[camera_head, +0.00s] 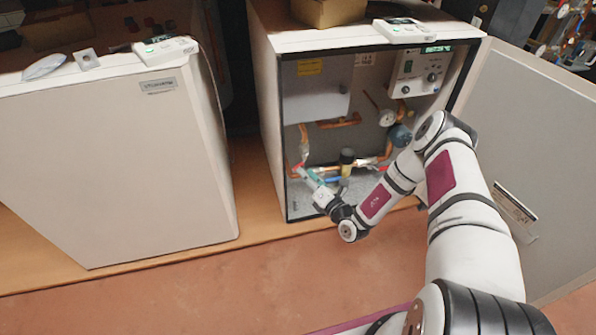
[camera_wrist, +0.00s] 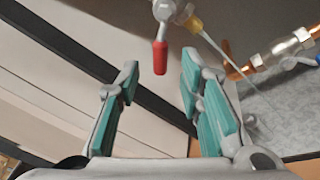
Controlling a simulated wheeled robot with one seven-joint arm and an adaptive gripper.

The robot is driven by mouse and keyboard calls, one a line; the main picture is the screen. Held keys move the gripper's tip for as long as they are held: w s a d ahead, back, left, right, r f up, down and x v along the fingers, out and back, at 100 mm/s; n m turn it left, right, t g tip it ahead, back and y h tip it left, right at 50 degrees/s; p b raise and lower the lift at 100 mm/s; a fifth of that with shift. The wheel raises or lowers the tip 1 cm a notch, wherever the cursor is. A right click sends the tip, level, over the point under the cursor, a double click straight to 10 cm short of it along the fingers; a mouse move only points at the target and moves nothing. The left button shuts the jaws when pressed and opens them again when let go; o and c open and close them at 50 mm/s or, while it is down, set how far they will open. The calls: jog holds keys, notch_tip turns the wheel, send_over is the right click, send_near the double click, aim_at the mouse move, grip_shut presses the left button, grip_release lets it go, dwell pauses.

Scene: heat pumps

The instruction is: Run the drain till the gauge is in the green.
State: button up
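The open heat pump cabinet (camera_head: 262,110) stands in the middle of the head view. A small round gauge (camera_head: 388,117) sits on its inner back wall; its needle and colours are too small to read. A valve with a red lever (camera_wrist: 160,57) shows in the wrist view, the lever hanging down. I take it for the drain valve but cannot be sure. My gripper (camera_head: 309,176) is inside the cabinet's lower left opening. In the wrist view my gripper (camera_wrist: 158,84) is open and empty, its teal pads either side of the lever's lower end, with no contact visible.
Copper pipes (camera_head: 340,123) and a blue handle (camera_head: 331,180) lie right of my gripper. A control panel (camera_head: 420,70) is at upper right. The cabinet door (camera_head: 530,140) stands open on the right. A closed unit (camera_head: 110,170) is on the left.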

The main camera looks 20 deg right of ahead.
aim_at(299, 166)
jog(key=shift+b+x, duration=0.8)
jog(key=shift+x, duration=1.85)
grip_shut()
